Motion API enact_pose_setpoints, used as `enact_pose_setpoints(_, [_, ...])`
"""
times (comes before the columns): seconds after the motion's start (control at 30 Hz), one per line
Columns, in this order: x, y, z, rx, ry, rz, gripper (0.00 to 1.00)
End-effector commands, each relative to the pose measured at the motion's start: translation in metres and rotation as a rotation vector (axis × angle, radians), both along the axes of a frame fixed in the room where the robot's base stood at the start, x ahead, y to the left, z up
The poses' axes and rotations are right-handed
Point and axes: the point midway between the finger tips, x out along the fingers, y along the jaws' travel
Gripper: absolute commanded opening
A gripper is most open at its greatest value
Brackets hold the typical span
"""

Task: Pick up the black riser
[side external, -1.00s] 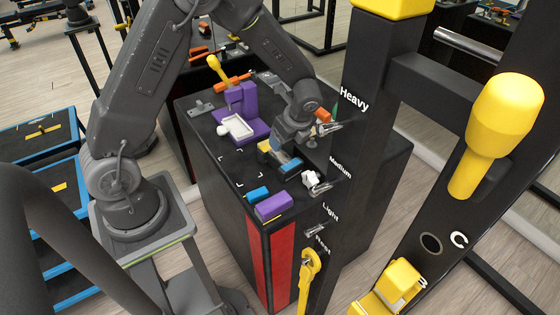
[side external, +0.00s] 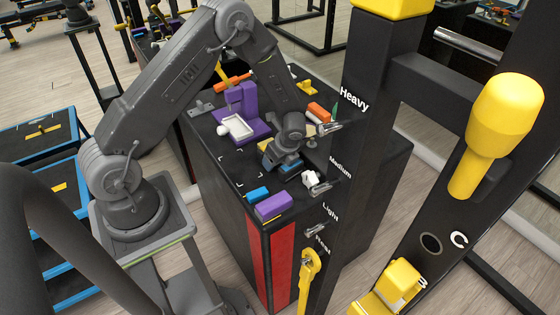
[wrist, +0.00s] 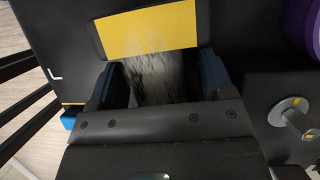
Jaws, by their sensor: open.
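My gripper (side external: 281,166) is low over the black table top in the side external view, its blue fingers pointing down. In the wrist view my gripper (wrist: 160,78) is open, one blue finger on each side. A dark block with a yellow panel (wrist: 150,30) lies just beyond the fingertips and seems to be the black riser. A speckled grey-black surface shows between the fingers; I cannot tell whether it belongs to the block. Contact with the fingers is not clear. In the side view the block is hidden behind my gripper.
A purple fixture (side external: 246,105) with a white tray (side external: 236,127) stands behind my gripper. A blue block (side external: 257,195) and a purple block (side external: 273,207) lie near the front edge. A white knob-like part (side external: 310,178) is to the right. A dark upright rack post (side external: 365,130) stands close on the right.

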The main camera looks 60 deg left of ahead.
Motion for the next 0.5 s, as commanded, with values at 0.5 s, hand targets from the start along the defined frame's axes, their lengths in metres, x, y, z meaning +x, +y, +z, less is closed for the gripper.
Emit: enact_pose_setpoints(0.5, [-0.0001,-0.0002,0.0005,0.0,0.0,0.0,0.4])
